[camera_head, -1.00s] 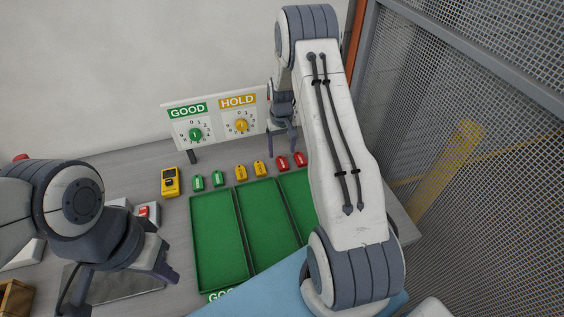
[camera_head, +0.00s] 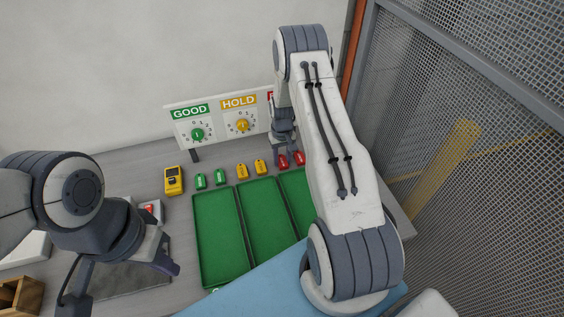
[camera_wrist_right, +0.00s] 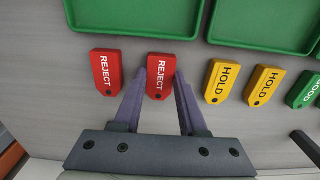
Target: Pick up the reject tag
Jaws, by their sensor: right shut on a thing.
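Two red reject tags lie side by side on the grey table in the right wrist view. One reject tag (camera_wrist_right: 160,76) is between the fingers of my right gripper (camera_wrist_right: 159,82), which is shut on it. The other reject tag (camera_wrist_right: 105,71) lies free to its left. In the head view, my right gripper (camera_head: 285,155) is down at the red tags (camera_head: 299,158), behind the green trays; its fingers partly cover the held one. My left gripper (camera_head: 124,280) is at the lower left, with its fingers apart and nothing seen between them.
Yellow hold tags (camera_wrist_right: 221,81) lie close beside the held tag, with green tags (camera_head: 220,177) beyond. Green trays (camera_head: 219,238) lie in front. A dial board (camera_head: 217,119) stands behind; a yellow meter (camera_head: 174,181) is left. Mesh fencing (camera_head: 470,150) bounds the right.

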